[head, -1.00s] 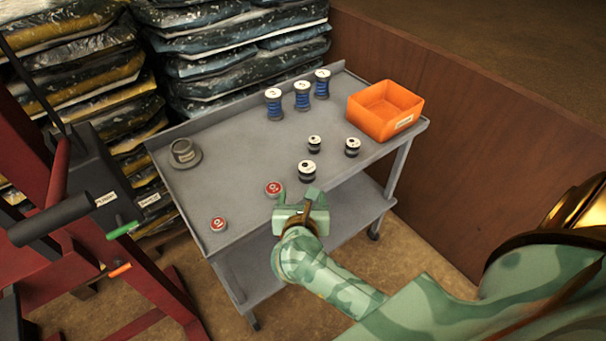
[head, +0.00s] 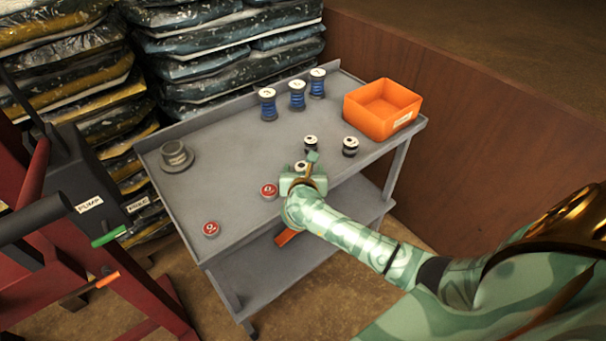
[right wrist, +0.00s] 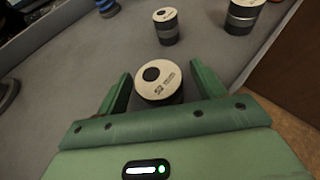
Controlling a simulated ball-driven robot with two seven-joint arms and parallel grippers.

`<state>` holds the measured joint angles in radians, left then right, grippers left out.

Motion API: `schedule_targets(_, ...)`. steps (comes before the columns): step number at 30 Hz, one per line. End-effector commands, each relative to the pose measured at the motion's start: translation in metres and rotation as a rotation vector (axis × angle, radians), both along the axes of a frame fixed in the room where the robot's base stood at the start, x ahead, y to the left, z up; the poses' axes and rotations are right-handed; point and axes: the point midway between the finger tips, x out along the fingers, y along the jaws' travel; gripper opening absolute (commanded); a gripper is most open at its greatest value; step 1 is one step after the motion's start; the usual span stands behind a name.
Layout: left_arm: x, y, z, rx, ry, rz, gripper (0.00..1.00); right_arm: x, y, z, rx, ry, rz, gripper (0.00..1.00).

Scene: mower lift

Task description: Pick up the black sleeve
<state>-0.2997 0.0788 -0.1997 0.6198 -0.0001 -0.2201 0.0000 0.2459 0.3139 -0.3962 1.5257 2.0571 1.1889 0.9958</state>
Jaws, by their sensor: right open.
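Three black sleeves with pale, black-dotted tops stand upright at the right middle of the grey cart. The nearest sleeve (head: 300,165) is partly hidden by my right gripper (head: 299,171). In the right wrist view this sleeve (right wrist: 160,84) stands between the two green fingers (right wrist: 162,76), which are open with room on both sides. The second sleeve (head: 310,140) stands just behind; it also shows in the right wrist view (right wrist: 167,27). The third sleeve (head: 350,146) stands to the right, and it shows in the right wrist view too (right wrist: 243,14). My left gripper is out of view.
Several other things stand on the grey cart (head: 230,170): blue spools (head: 297,96) at the back, an orange bin (head: 383,110) at the back right, red-topped discs (head: 269,191) in front, and a grey flanged part (head: 176,156) at left. A red frame (head: 110,280) stands left of the cart.

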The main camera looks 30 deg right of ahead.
Motion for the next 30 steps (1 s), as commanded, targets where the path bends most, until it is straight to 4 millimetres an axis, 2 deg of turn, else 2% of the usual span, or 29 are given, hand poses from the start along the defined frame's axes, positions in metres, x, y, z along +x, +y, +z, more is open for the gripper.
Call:
schedule_targets(5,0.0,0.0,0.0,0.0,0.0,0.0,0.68,0.001,0.0,0.0,0.001,-0.001,0.001,0.68)
schedule_targets(6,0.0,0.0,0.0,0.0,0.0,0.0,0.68,0.001,0.0,0.0,0.001,-0.001,0.0,0.66)
schedule_targets(13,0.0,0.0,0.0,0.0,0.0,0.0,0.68,0.0,0.0,0.0,0.001,-0.001,0.0,0.03)
schedule_targets(23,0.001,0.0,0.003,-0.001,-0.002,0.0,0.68,0.001,0.0,0.007,0.001,-0.004,0.0,0.03)
schedule_targets(26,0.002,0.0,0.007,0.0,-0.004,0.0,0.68,0.001,0.0,0.017,0.001,-0.006,-0.001,0.03)
schedule_targets(30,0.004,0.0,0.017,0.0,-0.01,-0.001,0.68,-0.003,0.001,0.042,0.002,-0.007,0.0,0.03)
